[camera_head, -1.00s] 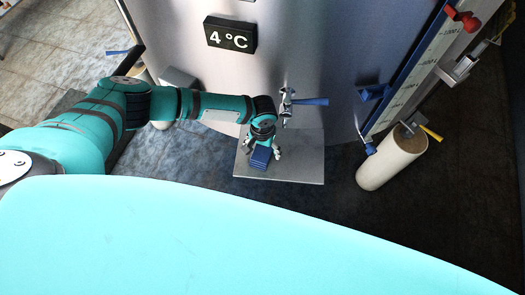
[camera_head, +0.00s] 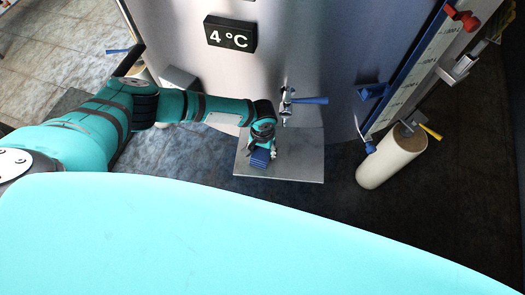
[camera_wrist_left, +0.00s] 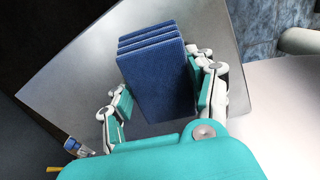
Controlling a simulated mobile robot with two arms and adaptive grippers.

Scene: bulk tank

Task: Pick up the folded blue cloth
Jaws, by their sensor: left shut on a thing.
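The folded blue cloth (camera_head: 260,158) is at the metal shelf (camera_head: 305,160) on the front of the tank. In the left wrist view the cloth (camera_wrist_left: 155,70) shows its stacked folds between the fingers. My left gripper (camera_head: 262,148) is shut on the cloth, and its fingers (camera_wrist_left: 165,95) lie on both sides of it in the wrist view. I cannot tell whether the cloth touches the shelf. My right gripper is not in view.
A valve with a blue handle (camera_head: 308,100) sticks out of the tank (camera_head: 300,45) just above the shelf. A white cylinder (camera_head: 390,158) stands to the right, below a blue-edged level gauge (camera_head: 415,70). Dark floor lies around the shelf.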

